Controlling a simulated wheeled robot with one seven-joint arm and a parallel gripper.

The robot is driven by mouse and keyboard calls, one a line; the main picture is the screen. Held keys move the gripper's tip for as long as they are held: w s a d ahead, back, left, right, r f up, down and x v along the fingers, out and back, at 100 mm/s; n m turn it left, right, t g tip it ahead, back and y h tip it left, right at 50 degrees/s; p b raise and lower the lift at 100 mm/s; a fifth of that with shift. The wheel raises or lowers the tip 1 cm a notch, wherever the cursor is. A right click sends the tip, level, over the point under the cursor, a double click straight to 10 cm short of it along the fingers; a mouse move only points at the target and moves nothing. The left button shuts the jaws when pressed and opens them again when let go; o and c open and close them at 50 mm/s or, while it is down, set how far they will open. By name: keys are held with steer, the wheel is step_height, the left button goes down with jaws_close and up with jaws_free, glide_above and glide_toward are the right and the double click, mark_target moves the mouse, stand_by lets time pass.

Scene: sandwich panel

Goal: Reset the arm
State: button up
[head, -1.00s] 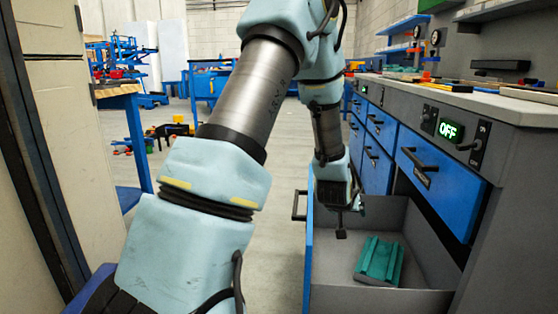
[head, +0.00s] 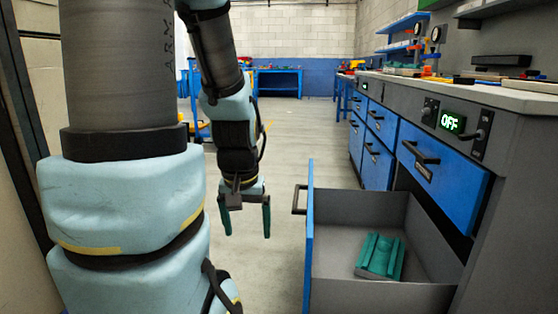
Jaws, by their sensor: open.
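My gripper (head: 247,218) hangs in the middle of the head view, pointing down, left of the open drawer. Its two green fingers are apart with nothing between them. My arm comes down along the left side of the view and hides part of the floor and room behind it. A green grooved block (head: 380,256) lies on the floor of the open drawer (head: 340,209), apart from my gripper.
The drawer's blue front (head: 309,240) and black handle (head: 299,200) stick out into the aisle right of my gripper. Open floor (head: 285,150) lies ahead.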

step_height(320, 180, up, 36)
steer(key=p, duration=3.7)
steer(key=shift+s+f, duration=0.2)
steer(key=shift+s, duration=0.15)
